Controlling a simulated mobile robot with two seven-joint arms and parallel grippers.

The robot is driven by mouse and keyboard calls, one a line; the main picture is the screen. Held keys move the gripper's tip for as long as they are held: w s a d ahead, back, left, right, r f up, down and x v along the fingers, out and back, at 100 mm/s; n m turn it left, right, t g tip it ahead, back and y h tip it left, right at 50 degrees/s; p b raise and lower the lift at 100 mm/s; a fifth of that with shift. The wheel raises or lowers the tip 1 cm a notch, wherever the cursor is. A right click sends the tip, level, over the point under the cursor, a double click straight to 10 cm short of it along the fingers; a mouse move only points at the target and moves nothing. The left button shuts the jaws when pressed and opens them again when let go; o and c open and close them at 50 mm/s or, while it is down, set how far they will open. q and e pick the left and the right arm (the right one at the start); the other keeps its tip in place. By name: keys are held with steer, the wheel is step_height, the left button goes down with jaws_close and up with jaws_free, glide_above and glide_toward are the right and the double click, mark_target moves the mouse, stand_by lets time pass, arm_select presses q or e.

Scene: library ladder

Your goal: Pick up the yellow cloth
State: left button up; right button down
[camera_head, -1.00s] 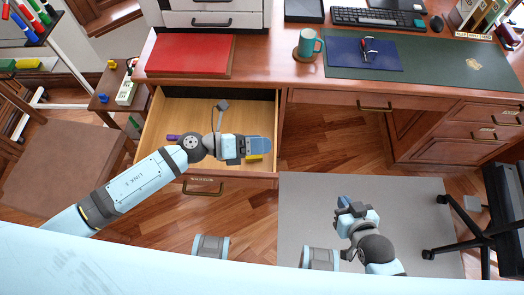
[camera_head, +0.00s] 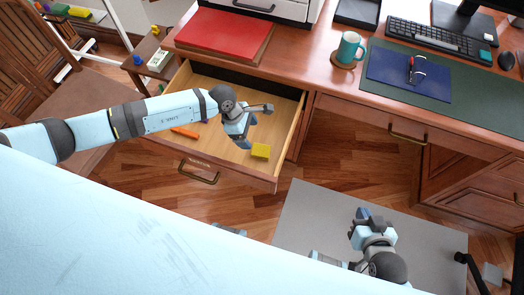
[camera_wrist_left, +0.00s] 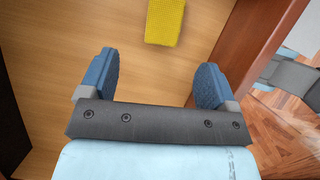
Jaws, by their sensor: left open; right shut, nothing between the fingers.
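The yellow cloth (camera_head: 260,151) is a small folded block lying on the floor of the open drawer (camera_head: 222,148), near its front right corner. In the left wrist view the cloth (camera_wrist_left: 165,22) shows at the top, beyond the fingertips and roughly between them. My left gripper (camera_head: 245,146) is over the drawer, just left of the cloth in the head view. Its blue fingers (camera_wrist_left: 152,80) are apart with nothing between them. My right gripper (camera_head: 362,212) is shut and empty, low over the grey mat, away from the drawer.
An orange item (camera_head: 185,132) and a partly hidden purple one (camera_head: 204,121) lie further left in the drawer. The drawer's right wall is close to the cloth. Above is the desk with a red folder (camera_head: 224,34) and a teal mug (camera_head: 349,48).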

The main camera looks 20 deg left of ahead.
mark_target(261, 150)
arm_select(q)
steer(key=x, duration=0.4)
steer(key=shift+d+f, duration=0.15)
steer(key=shift+f, duration=0.05)
steer(key=x, duration=0.5)
steer(key=shift+s+d, duration=0.15)
steer(key=shift+s, duration=0.1)
steer(key=c, duration=1)
